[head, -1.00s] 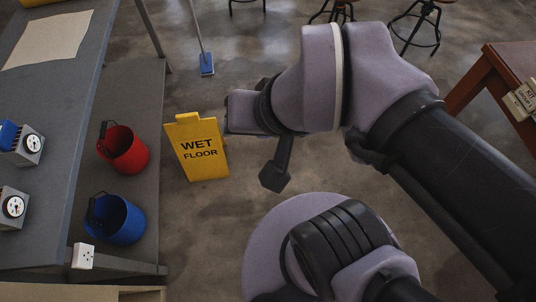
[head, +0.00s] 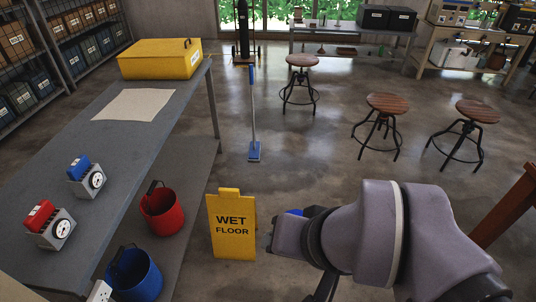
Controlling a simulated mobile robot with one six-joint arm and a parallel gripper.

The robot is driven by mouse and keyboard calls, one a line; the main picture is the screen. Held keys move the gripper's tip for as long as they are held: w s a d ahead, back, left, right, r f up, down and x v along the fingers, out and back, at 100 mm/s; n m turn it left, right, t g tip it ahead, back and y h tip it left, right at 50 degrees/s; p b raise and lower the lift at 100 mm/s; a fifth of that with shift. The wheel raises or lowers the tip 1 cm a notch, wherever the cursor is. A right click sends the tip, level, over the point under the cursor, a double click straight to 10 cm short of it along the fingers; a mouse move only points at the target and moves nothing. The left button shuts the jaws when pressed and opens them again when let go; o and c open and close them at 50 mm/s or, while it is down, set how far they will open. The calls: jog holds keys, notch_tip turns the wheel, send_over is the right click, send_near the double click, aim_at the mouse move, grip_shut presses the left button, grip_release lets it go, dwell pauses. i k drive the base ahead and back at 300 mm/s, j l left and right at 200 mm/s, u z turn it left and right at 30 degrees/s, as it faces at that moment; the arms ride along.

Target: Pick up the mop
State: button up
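The mop (head: 253,118) stands upright on the concrete floor in the middle of the head view, beyond the yellow sign. It has a thin pale pole with a blue upper part and a flat blue head at the floor. My arm reaches in from the lower right. My gripper (head: 325,286) is mostly hidden by my wrist, with only a dark part showing near the bottom edge. It is well short of the mop and apart from it. Whether its fingers are open or shut does not show.
A yellow wet floor sign (head: 232,236) stands between my arm and the grey bench (head: 150,140). Red (head: 161,213) and blue (head: 134,277) buckets sit on its lower shelf. Stools (head: 387,103) stand to the right. Floor around the mop is clear.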

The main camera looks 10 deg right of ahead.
aim_at(253, 152)
jog(key=i+l, duration=0.3)
jog(key=i, duration=0.2)
jog(key=i+l, duration=0.25)
jog(key=i, duration=0.25)
jog(key=i+l, duration=0.3)
jog(key=i, duration=0.2)
jog(key=i+l, duration=0.25)
jog(key=i, duration=0.25)
jog(key=i+l, duration=0.3)
jog(key=i, duration=0.2)
jog(key=i+j, duration=0.2)
jog(key=i, duration=0.2)
jog(key=i+j, duration=0.2)
jog(key=i, duration=0.2)
jog(key=i+j, duration=0.2)
jog(key=i, duration=0.15)
